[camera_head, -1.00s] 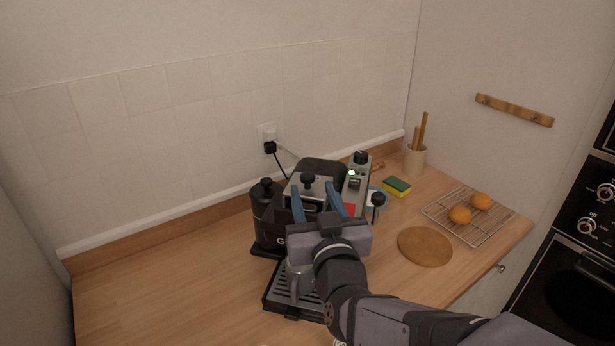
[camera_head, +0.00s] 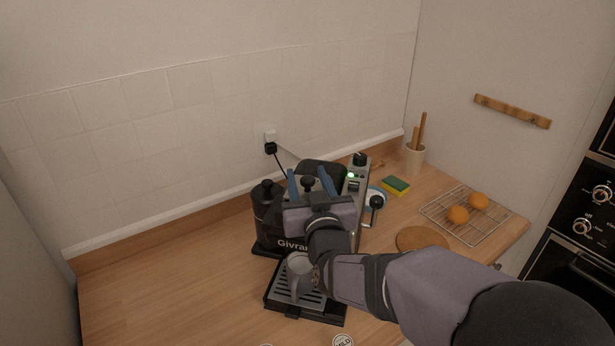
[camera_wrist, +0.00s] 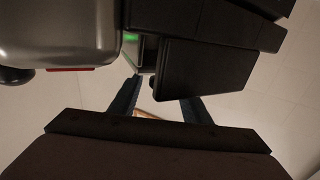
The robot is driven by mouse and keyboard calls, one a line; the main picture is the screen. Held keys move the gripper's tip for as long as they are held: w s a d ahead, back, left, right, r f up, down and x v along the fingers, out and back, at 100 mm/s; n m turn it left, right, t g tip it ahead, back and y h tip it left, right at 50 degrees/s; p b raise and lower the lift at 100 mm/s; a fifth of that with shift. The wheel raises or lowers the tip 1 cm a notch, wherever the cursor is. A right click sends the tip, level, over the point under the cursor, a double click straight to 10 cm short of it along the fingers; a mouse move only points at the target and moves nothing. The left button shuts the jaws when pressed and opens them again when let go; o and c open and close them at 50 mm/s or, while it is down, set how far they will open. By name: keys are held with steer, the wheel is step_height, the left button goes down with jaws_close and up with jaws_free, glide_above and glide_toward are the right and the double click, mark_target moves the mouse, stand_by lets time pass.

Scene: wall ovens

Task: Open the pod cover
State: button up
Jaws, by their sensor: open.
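The coffee machine (camera_head: 290,243) stands on the counter near the wall, its body mostly behind my arm. In the wrist view the fingers (camera_wrist: 162,102) are apart below a dark block (camera_wrist: 205,85), with a rounded metal part (camera_wrist: 60,30) at the left.
A metal cup (camera_head: 298,272) stands on the drip tray (camera_head: 320,309). A black lever (camera_head: 376,203) sticks out at the machine's right. A sponge (camera_head: 396,186), a utensil pot (camera_head: 414,160) and a rack (camera_head: 470,228) with two oranges stand further right. The left counter is clear.

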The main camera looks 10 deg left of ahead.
jaws_close()
steer(key=shift+w+d+f+b, duration=0.1)
steer(key=shift+w+b, duration=0.8)
steer(key=shift+w, duration=1)
jaws_free()
steer(key=shift+s, duration=0.1)
steer(key=shift+b+v, duration=1.45)
steer(key=shift+v, duration=2.2)
